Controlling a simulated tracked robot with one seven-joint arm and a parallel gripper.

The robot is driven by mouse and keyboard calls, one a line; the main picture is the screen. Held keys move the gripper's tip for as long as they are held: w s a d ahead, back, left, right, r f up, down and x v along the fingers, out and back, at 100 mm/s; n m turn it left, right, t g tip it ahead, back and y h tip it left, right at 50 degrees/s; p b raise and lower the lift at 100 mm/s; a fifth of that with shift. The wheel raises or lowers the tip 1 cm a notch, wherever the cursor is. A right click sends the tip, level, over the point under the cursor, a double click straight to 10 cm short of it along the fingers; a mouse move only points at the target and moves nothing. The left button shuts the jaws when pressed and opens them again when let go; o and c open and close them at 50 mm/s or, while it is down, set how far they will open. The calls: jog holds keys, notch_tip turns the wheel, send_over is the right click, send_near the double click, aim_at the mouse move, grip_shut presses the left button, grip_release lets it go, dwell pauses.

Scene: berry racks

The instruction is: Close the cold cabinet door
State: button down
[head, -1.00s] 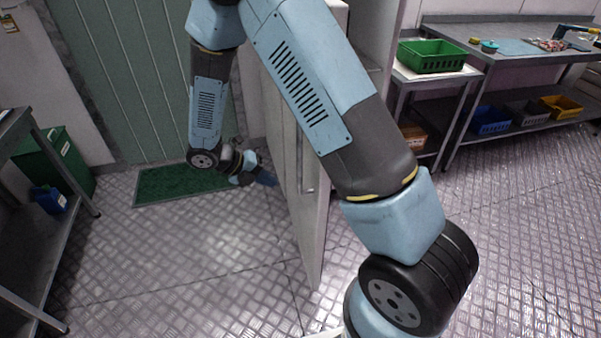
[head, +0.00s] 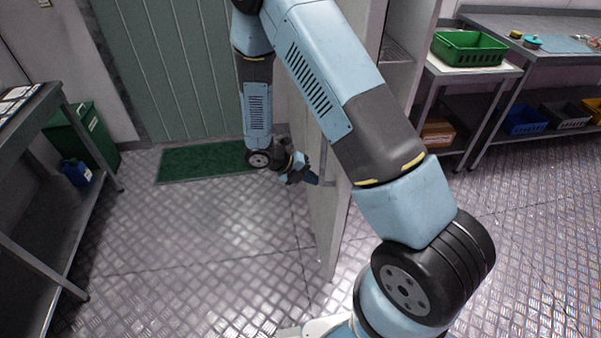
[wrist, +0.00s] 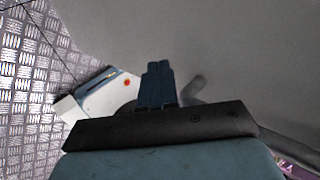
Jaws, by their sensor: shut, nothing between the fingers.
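The cold cabinet door (head: 330,228) stands wide open as a tall pale panel, seen nearly edge-on in the head view, partly hidden behind my arm. Its bar handle (head: 323,160) is on the face toward the left. My gripper (head: 311,179) is at the left of the door, close to the handle. In the wrist view the gripper fingers (wrist: 156,82) are together with nothing between them, and the door's grey face (wrist: 230,50) fills much of the picture. A grey handle end (wrist: 196,88) shows just right of the fingers. Whether the fingers touch the door I cannot tell.
The cabinet interior with a shelf (head: 395,50) is behind the door, right of it. A side table with a green crate (head: 468,48) stands further right. A dark rack (head: 30,160) and green bin (head: 85,140) are at left. The floor between is clear.

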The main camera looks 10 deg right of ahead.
aim_at(323, 177)
jog(key=d, duration=0.3)
jog(key=shift+d+r, duration=0.1)
jog(key=shift+d, duration=0.2)
